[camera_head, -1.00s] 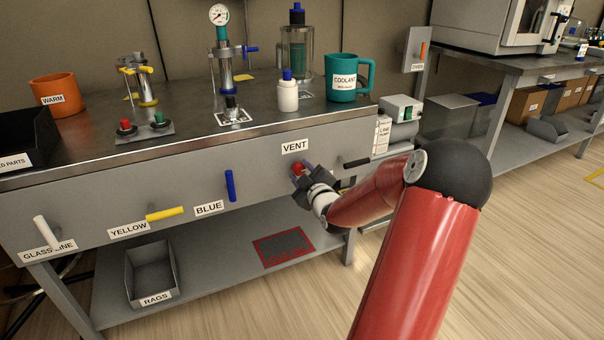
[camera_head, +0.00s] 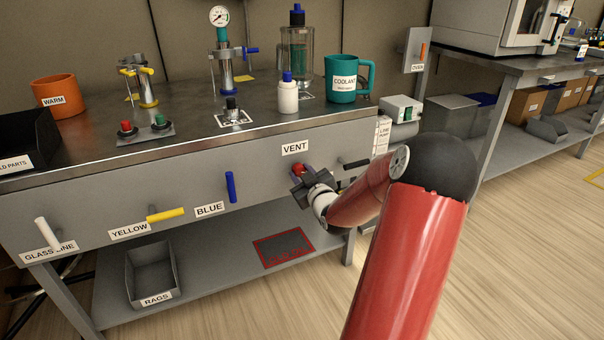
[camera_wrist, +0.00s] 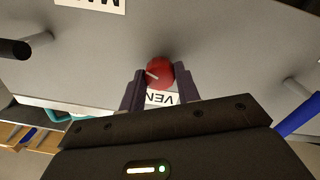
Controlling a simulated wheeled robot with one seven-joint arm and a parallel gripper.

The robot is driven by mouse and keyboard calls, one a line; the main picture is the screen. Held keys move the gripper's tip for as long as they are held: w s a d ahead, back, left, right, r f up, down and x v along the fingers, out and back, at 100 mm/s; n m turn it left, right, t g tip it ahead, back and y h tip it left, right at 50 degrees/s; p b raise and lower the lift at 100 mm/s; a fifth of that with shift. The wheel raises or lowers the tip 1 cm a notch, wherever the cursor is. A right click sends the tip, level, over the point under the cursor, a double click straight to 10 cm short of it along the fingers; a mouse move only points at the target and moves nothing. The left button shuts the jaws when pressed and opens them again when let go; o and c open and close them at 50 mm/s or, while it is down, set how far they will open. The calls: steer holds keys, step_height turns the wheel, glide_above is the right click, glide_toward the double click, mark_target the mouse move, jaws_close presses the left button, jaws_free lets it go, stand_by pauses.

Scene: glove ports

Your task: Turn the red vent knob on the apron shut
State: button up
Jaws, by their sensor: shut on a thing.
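The red vent knob (camera_head: 298,169) sits on the grey apron (camera_head: 268,165) below the VENT label (camera_head: 295,147). My gripper (camera_head: 299,176) is at the knob. In the wrist view, the round knob (camera_wrist: 160,73) shows between the two dark fingers of my gripper (camera_wrist: 160,86), which are shut on it from both sides. A pale pointer mark on the knob's face points to the upper left in that view. The VENT label (camera_wrist: 160,98) is partly hidden behind the fingers there.
A blue handle (camera_head: 230,186) and a yellow handle (camera_head: 165,214) stick out of the apron on the left. A black handle (camera_head: 356,163) is close to the right of my gripper. Bottles and mugs stand on the bench above.

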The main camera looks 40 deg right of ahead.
steer(key=m+p, duration=0.1)
steer(key=m, duration=0.2)
steer(key=shift+r+m, duration=0.1)
steer(key=shift+m, duration=0.3)
steer(key=m+p, duration=0.1)
steer(key=m, duration=0.2)
steer(key=m+p, duration=0.3)
steer(key=m, duration=0.3)
steer(key=shift+y, duration=0.4)
steer(key=shift+m, duration=0.4)
steer(key=o, duration=1)
steer(key=shift+s, duration=0.1)
steer(key=v, duration=0.7)
steer(key=shift+s, duration=0.35)
